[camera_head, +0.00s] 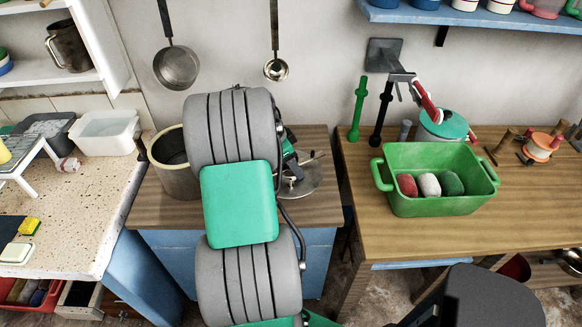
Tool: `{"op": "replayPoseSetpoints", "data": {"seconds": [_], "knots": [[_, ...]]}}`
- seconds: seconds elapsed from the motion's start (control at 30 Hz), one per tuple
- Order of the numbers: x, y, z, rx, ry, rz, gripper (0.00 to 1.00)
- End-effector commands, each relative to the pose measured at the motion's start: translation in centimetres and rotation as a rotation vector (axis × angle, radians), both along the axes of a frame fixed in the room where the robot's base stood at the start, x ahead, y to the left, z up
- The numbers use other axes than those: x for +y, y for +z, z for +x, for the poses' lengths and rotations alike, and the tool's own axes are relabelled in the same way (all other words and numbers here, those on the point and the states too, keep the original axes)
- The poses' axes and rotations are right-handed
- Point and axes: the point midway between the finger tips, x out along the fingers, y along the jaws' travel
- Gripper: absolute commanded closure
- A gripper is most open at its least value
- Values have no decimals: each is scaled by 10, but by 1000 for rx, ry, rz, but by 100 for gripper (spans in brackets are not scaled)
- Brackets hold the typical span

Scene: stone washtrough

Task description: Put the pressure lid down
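The pressure lid (308,179) is a grey metal disc with fittings on top. It shows at the right of my arm, over the wooden top of the middle counter. My arm hides its left part. My gripper (291,170) is mostly hidden behind my own arm links, at the lid's upper left side. I cannot tell whether its fingers are around the lid's fitting or apart from it, nor whether the lid rests on the wood or is held just above it. A large beige pot (172,180) stands open at the left of my arm, partly covered by it.
A green tub (435,197) with several rolls stands on the right table (380,232). A gap separates that table from the middle counter (160,215). A white bin (104,133) stands on the left counter.

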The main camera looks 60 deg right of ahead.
Motion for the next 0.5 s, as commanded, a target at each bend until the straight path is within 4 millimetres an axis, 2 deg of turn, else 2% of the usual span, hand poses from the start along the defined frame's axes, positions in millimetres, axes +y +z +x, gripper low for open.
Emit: {"op": "replayPoseSetpoints", "data": {"seconds": [0.1,0.3,0.5], "knots": [[-16,-16,4,-1,-1,-2,100],[-29,-33,7,-1,1,-3,100],[-28,-60,7,-3,2,-4,100]]}}
